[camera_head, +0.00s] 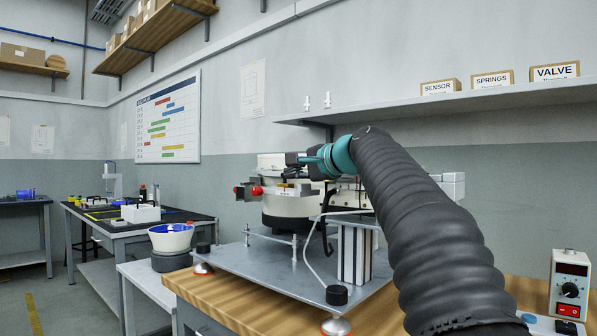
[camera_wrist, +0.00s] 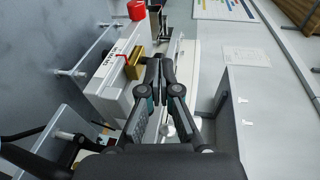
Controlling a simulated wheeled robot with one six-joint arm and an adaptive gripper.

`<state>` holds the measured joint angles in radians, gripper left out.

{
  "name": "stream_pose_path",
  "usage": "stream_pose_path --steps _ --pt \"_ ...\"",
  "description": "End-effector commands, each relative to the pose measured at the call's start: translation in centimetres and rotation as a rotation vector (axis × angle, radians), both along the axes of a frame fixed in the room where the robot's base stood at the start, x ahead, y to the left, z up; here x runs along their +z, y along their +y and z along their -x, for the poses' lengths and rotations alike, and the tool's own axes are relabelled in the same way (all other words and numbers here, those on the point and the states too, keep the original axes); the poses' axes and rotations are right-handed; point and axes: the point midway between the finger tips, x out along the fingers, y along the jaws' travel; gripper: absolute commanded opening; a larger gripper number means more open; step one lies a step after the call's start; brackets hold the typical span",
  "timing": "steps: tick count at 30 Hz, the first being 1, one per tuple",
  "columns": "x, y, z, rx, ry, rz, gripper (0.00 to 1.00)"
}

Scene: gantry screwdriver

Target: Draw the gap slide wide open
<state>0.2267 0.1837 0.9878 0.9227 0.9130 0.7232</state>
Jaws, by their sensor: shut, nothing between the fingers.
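I cannot tell for sure which part is the gap slide. A brass block (camera_wrist: 134,62) with a thin red piece beside it sits on a white labelled housing (camera_wrist: 108,78) in the wrist view. A red knob (camera_head: 257,190) sticks out at the left end of this machine in the head view; a red cylinder (camera_wrist: 136,10) shows at the top of the wrist view. My gripper (camera_wrist: 160,62) is shut and empty, its fingertips beside the brass block in the picture. In the head view my gripper (camera_head: 291,159) is above the machine's left part; contact cannot be told.
The machine stands on a grey plate (camera_head: 270,262) on a wooden bench (camera_head: 205,290). A wall shelf (camera_head: 450,104) with labelled boxes runs behind my arm. A control box (camera_head: 569,285) stands at the right. A blue-lined bowl (camera_head: 170,238) is at the left.

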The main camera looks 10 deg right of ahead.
Motion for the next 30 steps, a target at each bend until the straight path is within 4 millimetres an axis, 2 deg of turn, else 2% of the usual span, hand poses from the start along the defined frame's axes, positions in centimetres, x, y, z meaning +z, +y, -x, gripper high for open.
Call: stream_pose_path --steps 8,16,26,30 --pt "0.1 0.1 -0.1 0.001 0.0 0.0 0.0" --pt "0.2 1.3 -1.6 0.002 0.0 0.001 0.0" --pt "0.1 1.1 -1.5 0.0 0.0 0.001 0.0" --pt "0.3 0.7 -0.9 0.0 -0.001 0.0 0.0"
